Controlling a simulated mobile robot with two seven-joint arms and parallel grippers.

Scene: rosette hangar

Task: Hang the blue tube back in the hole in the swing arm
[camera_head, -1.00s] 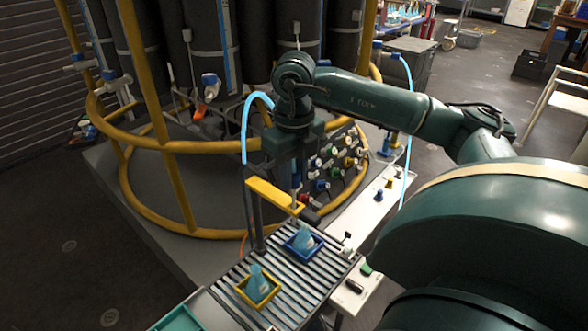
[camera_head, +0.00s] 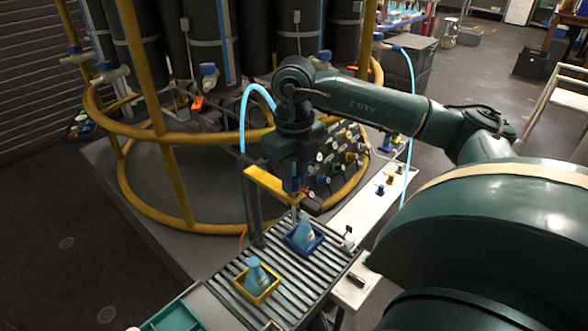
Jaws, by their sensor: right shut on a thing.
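The light blue tube (camera_head: 243,122) arches up from the left and passes behind my right wrist. My right gripper (camera_head: 296,188) points down over the conveyor, close behind the yellow swing arm (camera_head: 272,184). It is shut on the blue tube, of which only a little shows at the fingers. The tube's lower end is near the outer end of the swing arm. The hole is too small to make out, and I cannot tell whether the tube is in it. My left gripper is not in view.
Below is a roller conveyor (camera_head: 284,291) with a blue tray (camera_head: 318,241) and a yellow tray (camera_head: 240,287), each holding a pale blue bottle. A yellow rail frame (camera_head: 176,147) surrounds dark cylinders behind. A panel of coloured connectors (camera_head: 337,155) stands right of the gripper.

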